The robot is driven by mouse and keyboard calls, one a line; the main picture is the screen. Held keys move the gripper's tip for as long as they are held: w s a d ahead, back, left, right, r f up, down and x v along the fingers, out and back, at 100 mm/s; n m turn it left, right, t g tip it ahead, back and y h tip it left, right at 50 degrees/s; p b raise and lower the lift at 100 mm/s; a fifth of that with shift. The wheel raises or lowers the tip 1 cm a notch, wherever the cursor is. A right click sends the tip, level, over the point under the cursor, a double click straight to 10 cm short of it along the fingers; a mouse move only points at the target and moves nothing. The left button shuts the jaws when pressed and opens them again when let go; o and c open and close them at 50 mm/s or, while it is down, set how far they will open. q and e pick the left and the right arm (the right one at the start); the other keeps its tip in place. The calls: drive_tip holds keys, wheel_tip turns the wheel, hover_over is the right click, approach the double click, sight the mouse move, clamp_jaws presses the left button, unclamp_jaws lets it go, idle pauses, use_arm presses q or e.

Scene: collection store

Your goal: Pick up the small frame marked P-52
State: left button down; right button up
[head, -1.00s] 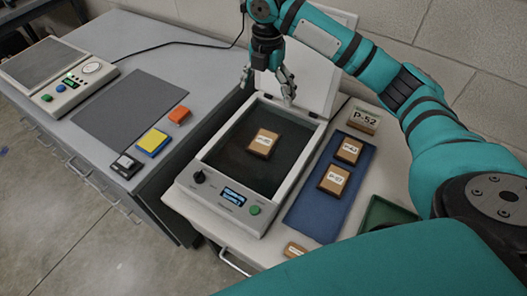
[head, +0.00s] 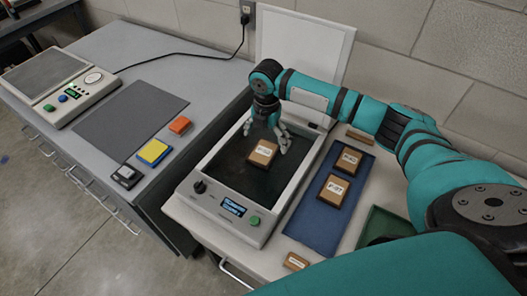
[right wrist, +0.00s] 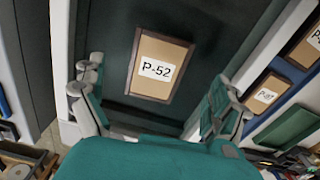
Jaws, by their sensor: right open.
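The small frame marked P-52 (head: 262,153) has a brown rim and a white label. It lies flat on the dark glass of the scanner (head: 214,208). Its label reads clearly in the right wrist view (right wrist: 157,66). My right gripper (head: 265,138) hangs just above and behind the frame, fingers pointing down. In the right wrist view its open fingers (right wrist: 155,85) stand left and right of the frame, with a gap on each side and nothing held. My left gripper is not in view.
The scanner's white lid (head: 305,42) stands raised behind. Two more small frames (head: 334,190) lie on a blue mat (head: 312,226) at right, near a green tray (head: 387,224). The left bench holds a scale (head: 62,86), a grey mat (head: 130,113) and small blocks.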

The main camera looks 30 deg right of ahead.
sight(266, 148)
wheel_tip(266, 148, down, 4)
drive_tip(key=shift+w, duration=0.15)
drive_tip(key=c, duration=1.3)
drive_tip(key=shift+c, duration=0.2)
drive_tip(key=shift+r, duration=0.15)
